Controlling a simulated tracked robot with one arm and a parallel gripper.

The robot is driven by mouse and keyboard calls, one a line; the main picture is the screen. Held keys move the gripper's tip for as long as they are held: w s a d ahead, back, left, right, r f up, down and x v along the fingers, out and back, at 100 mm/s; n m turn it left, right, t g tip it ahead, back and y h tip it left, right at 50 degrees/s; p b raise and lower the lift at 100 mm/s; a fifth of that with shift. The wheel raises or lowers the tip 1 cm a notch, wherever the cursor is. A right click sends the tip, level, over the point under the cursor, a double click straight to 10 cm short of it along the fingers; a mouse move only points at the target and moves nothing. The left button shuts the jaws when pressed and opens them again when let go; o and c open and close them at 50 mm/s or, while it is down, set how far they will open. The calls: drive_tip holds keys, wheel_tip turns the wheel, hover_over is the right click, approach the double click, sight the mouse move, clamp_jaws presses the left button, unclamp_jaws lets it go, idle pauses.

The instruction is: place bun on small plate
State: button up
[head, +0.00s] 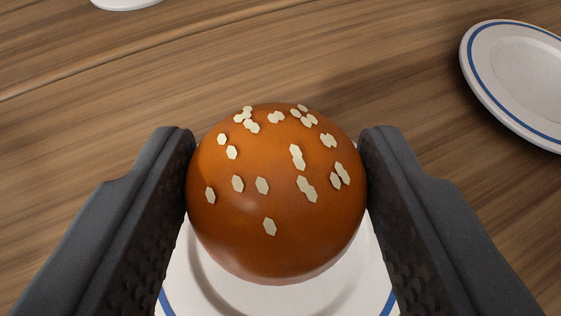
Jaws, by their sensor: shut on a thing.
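A glossy brown bun (262,205) with pale seeds fills the middle of the head view. My gripper (278,165) is shut on it, one dark finger against its left side and the other against its right. A white plate with a blue rim line (205,285) shows below and behind the bun, partly hidden by it and by the fingers. I cannot tell whether the bun touches this plate. A second white plate with a blue ring (525,75) lies at the right edge, cut off by the frame. I cannot tell which plate is the small one.
The wooden surface (190,75) is clear between the bun and the top edge. A white round object (125,3) shows at the top left, mostly cut off.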

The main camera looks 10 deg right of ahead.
sight(277, 240)
wheel_tip(277, 240, down, 3)
drive_tip(key=shift+f+b, duration=0.2)
drive_tip(key=shift+b, duration=0.7)
drive_tip(key=o, duration=1)
drive_tip(key=shift+c, duration=0.2)
drive_tip(key=p+v, duration=0.3)
drive_tip(key=v, duration=0.9)
drive_tip(key=shift+s, duration=0.1)
